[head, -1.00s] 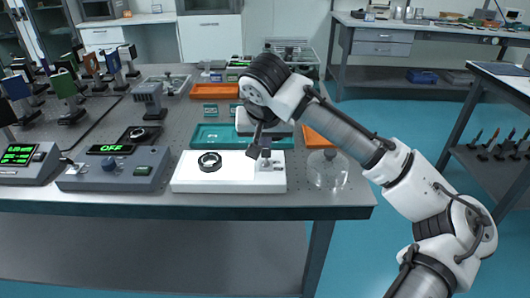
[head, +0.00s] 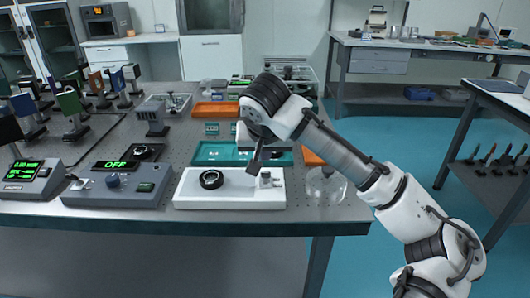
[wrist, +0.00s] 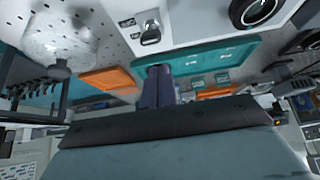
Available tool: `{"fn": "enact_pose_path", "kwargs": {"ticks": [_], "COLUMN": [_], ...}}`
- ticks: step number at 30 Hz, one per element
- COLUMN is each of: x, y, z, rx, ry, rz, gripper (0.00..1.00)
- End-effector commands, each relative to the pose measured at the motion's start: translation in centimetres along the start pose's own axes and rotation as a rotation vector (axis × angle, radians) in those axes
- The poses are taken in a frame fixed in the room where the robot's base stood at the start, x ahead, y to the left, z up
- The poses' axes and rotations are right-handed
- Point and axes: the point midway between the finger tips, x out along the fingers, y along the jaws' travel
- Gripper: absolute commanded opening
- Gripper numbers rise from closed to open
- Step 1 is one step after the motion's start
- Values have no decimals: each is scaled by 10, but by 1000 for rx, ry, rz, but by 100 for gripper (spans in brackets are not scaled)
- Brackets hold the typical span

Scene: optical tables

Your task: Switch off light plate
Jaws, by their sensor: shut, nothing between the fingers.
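The light plate (head: 222,200) is a white box at the front edge of the optical table. Its top looks dull white, not glowing. A black ring (head: 211,179) sits on its left part, and a small metal switch part (head: 267,181) is at its right. My gripper (head: 252,170) is shut and empty, pointing down just above the plate, left of the switch part; whether it touches the plate I cannot tell. In the wrist view, the closed fingers (wrist: 158,82) show below the switch part (wrist: 150,36), apart from it in the picture. The ring (wrist: 256,10) is cut off at the top.
A clear glass dome (head: 325,184) stands right of the plate, near the table corner. A teal tray (head: 208,153) and orange trays (head: 215,109) lie behind. A grey control box reading OFF (head: 118,187) is to the left.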

Motion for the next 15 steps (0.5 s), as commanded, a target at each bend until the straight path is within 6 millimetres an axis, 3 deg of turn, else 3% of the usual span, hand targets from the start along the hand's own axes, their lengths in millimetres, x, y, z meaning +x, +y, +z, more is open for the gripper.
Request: {"fn": "enact_pose_path", "kwargs": {"ticks": [5,12,15], "x": [-1,-6,-21], "y": [0,5,5], "z": [-4,-40,-29], "rx": [1,2,-3], "ry": [-1,-3,4], "rz": [-1,-4,-3], "gripper": [0,0,0]}}
